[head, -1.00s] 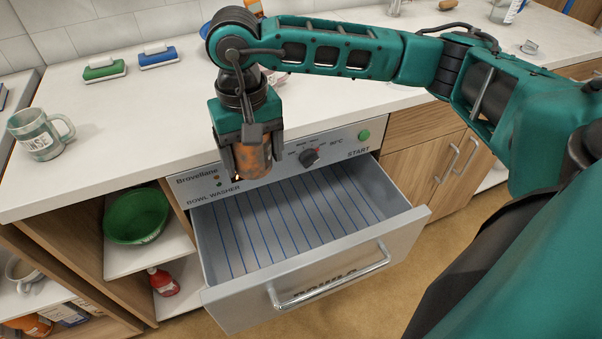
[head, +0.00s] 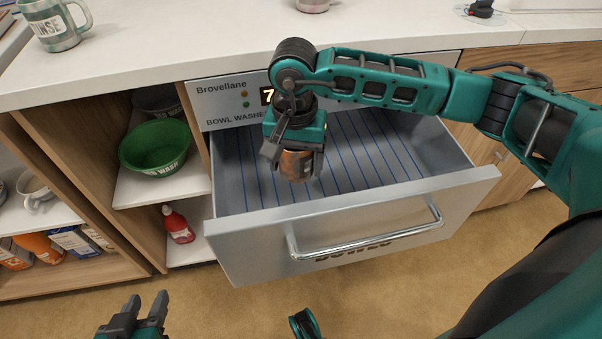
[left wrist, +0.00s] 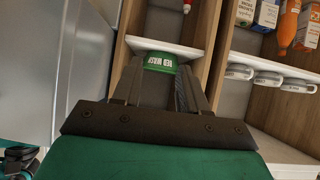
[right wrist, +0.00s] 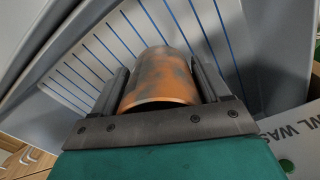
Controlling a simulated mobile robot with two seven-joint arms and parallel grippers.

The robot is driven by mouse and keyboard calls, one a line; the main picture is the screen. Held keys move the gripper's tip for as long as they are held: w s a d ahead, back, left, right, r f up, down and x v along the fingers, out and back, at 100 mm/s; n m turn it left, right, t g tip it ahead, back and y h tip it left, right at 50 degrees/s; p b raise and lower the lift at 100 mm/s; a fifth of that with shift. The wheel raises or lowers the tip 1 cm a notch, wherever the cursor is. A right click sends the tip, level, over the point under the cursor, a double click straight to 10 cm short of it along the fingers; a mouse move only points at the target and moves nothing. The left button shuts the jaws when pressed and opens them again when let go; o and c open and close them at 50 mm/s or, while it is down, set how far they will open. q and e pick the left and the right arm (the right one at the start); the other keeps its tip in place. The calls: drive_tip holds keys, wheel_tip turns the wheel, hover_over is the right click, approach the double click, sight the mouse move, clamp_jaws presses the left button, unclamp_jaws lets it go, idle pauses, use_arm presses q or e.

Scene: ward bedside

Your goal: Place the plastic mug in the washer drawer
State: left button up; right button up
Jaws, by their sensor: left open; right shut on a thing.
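The washer drawer (head: 400,150) is pulled open, with blue lines across its floor; it also shows in the right wrist view (right wrist: 95,60). My right gripper (head: 296,172) is shut on a mottled orange and grey mug (head: 296,164), held over the drawer's left part. In the right wrist view the mug (right wrist: 160,82) sits between the two fingers; no handle shows. Whether it touches the drawer floor I cannot tell. My left gripper (head: 142,308) is open and empty, low in front of the cabinet, left of the drawer.
A green bowl (head: 155,147) sits on a shelf left of the drawer, above a red bottle (head: 178,225). A RINSE mug (head: 55,25) stands on the white counter (head: 180,45). The drawer's front wall and handle (head: 370,238) stick out over the floor.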

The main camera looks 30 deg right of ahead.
drive_tip(key=b, duration=0.2)
approach(293, 190)
drive_tip(key=s+f, duration=0.2)
drive_tip(key=s+a+f, duration=0.1)
drive_tip(key=shift+s+f, duration=0.4)
drive_tip(key=shift+f, duration=0.35)
drive_tip(key=shift+w+d+f, duration=0.1)
drive_tip(key=shift+f, duration=0.05)
drive_tip(key=w, duration=0.3)
drive_tip(key=shift+w+d+b, duration=0.25)
drive_tip(key=shift+d+b, duration=0.1)
drive_tip(key=shift+b, duration=0.05)
drive_tip(key=shift+w+f, duration=0.1)
drive_tip(key=shift+f, duration=0.5)
drive_tip(key=shift+d, duration=0.1)
drive_tip(key=shift+f+b, duration=0.15)
drive_tip(key=shift+b, duration=0.2)
drive_tip(key=o, duration=1)
use_arm(q)
drive_tip(key=shift+w+d+f, duration=0.1)
drive_tip(key=shift+d+f, duration=0.2)
drive_tip(key=shift+f, duration=0.25)
drive_tip(key=shift+d+f, duration=0.3)
drive_tip(key=shift+f, duration=0.2)
use_arm(e)
drive_tip(key=shift+o, duration=0.2)
use_arm(q)
drive_tip(key=shift+r, duration=0.1)
